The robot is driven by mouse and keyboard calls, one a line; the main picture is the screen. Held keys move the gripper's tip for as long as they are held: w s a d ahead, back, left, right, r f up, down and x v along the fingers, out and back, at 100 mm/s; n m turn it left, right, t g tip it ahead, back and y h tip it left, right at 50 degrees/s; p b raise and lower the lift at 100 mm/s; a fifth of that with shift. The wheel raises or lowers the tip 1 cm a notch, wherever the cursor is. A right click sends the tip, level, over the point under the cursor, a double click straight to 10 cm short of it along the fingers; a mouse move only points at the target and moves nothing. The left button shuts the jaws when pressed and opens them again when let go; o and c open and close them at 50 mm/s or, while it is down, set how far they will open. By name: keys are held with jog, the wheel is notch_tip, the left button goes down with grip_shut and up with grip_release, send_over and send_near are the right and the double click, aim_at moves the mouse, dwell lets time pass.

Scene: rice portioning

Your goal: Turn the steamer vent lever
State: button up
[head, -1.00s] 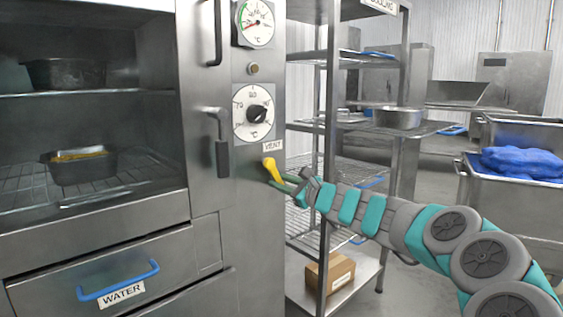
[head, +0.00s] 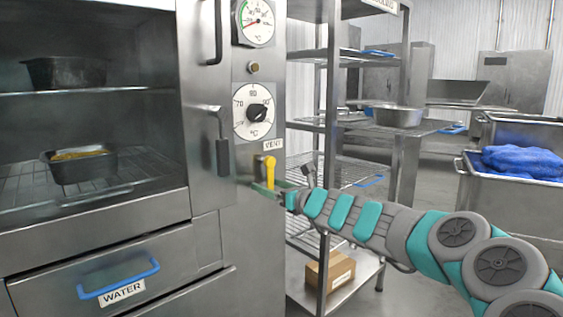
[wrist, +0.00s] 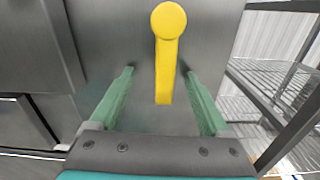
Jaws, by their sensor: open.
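The yellow vent lever (head: 269,172) is on the steamer's front (head: 262,225), just under the VENT label (head: 273,145). It hangs straight down from its round hub. In the wrist view the lever (wrist: 167,55) stands upright in the picture, hub at the top. My gripper (head: 272,188) is at the lever's lower end. In the wrist view its two green fingers (wrist: 159,75) are open, one on each side of the lever, with a gap on both sides. The gripper is empty.
A dial knob (head: 257,113) and a gauge (head: 255,22) sit above the lever. A door handle (head: 221,145) is just left of it. A wire shelf rack (head: 330,110) stands close on the right. The steamer's open chamber holds dark pans (head: 85,168).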

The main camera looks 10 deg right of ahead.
jog(key=shift+o, duration=1.3)
jog(key=shift+d, duration=0.15)
jog(key=shift+s+d, duration=0.45)
jog(key=shift+s, duration=0.1)
jog(key=v, duration=0.6)
jog(key=shift+s, duration=0.25)
